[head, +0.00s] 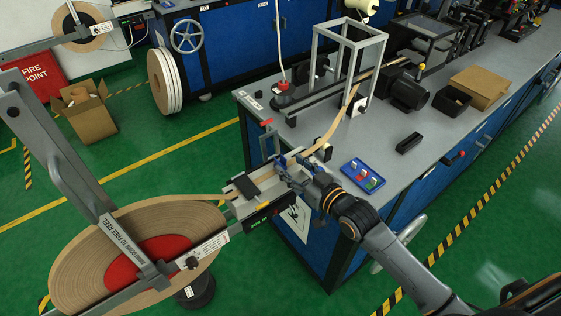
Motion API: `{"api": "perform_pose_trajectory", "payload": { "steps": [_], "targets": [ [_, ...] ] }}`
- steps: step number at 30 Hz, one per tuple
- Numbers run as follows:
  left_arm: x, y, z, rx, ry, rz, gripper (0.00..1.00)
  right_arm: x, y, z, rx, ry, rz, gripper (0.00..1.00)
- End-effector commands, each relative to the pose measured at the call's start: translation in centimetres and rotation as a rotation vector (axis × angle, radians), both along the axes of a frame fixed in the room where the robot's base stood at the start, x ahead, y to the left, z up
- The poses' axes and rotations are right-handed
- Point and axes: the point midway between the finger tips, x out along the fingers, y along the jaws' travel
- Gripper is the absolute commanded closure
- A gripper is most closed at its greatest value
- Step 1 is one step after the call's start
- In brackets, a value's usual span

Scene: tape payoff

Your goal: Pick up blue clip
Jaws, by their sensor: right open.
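My right gripper (284,168) reaches in from the right, over the tape guide (240,201) at the bench corner, with its jaws open. Small bluish parts show around its fingers. I cannot tell whether one of them is the blue clip or part of the gripper. A blue tray (351,172) lies on the bench to the right of the gripper, with small red, green and white pieces in it. No blue clip stands out clearly in the tray. My left gripper is not in view.
A big tan tape reel (90,255) with a red hub stands at the lower left, its tape running to the guide. A grey frame (378,62), a black block (408,143), a black motor (407,90) and a cardboard box (478,88) are on the bench (425,125).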

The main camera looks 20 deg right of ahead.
Motion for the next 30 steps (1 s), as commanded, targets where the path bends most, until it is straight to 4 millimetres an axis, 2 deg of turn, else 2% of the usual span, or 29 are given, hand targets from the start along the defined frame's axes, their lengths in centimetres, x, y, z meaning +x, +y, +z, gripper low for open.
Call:
{"api": "perform_pose_trajectory", "payload": {
  "steps": [4, 12, 22, 23, 30],
  "targets": [
    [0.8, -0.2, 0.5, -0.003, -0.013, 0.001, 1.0, 1.0, 0.5, -0.1, 0.001, -0.001, 0.0, 0.49],
    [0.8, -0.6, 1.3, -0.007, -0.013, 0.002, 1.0, 4.1, 1.8, -0.9, 0.0, -0.001, 0.0, 0.49],
    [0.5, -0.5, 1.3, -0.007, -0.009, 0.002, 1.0, 4.7, 2.1, -1.2, 0.0, 0.0, 0.0, 0.49],
    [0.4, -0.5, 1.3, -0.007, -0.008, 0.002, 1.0, 4.7, 2.1, -1.2, 0.0, 0.0, 0.0, 0.53],
    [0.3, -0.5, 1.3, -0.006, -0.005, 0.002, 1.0, 4.7, 2.1, -1.2, 0.0, 0.0, 0.0, 1.0]
  ]
}}
